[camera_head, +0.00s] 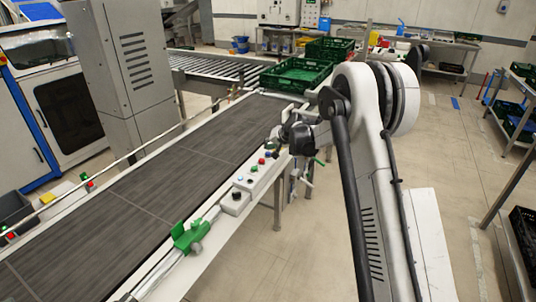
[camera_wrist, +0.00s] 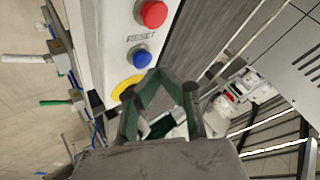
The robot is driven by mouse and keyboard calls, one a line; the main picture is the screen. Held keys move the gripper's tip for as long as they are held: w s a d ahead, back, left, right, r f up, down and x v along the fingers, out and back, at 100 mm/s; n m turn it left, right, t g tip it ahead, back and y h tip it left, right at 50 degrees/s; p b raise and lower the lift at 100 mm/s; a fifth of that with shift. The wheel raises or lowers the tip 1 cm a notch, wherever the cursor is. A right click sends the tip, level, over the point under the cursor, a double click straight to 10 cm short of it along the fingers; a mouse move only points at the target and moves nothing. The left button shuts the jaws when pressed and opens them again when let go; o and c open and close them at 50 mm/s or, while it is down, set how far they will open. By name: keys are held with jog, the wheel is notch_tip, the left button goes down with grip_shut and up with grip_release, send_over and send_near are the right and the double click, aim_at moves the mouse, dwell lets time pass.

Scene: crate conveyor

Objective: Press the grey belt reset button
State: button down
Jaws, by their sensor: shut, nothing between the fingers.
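The control panel (camera_head: 255,175) is a pale box on the near side of the belt, with small buttons along its top. In the wrist view the panel (camera_wrist: 101,50) shows a red button (camera_wrist: 153,14), the word RESET (camera_wrist: 141,37), a blue button (camera_wrist: 140,57) and part of a yellow ring (camera_wrist: 124,87). I cannot make out a grey button for certain; my fingers partly cover the yellow ring area. My gripper (camera_wrist: 163,78) is shut and empty, its tips close to the ring in the picture. In the head view, my gripper (camera_head: 291,134) is near the panel's far end; contact cannot be told.
The dark conveyor belt (camera_head: 150,190) runs beside the panel. A green clamp (camera_head: 188,236) sits on the near rail. Green crates (camera_head: 297,76) stand at the belt's far end. A grey cabinet (camera_head: 124,70) stands across the belt.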

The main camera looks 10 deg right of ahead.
aim_at(268, 153)
jog(key=shift+f+b, duration=0.4)
jog(key=shift+b, duration=0.05)
jog(key=shift+f+b, duration=0.45)
dwell(0.8)
jog(key=shift+r, duration=0.9)
jog(key=shift+r+p, duration=0.8)
jog(key=shift+r, duration=1.7)
jog(key=shift+r, duration=0.1)
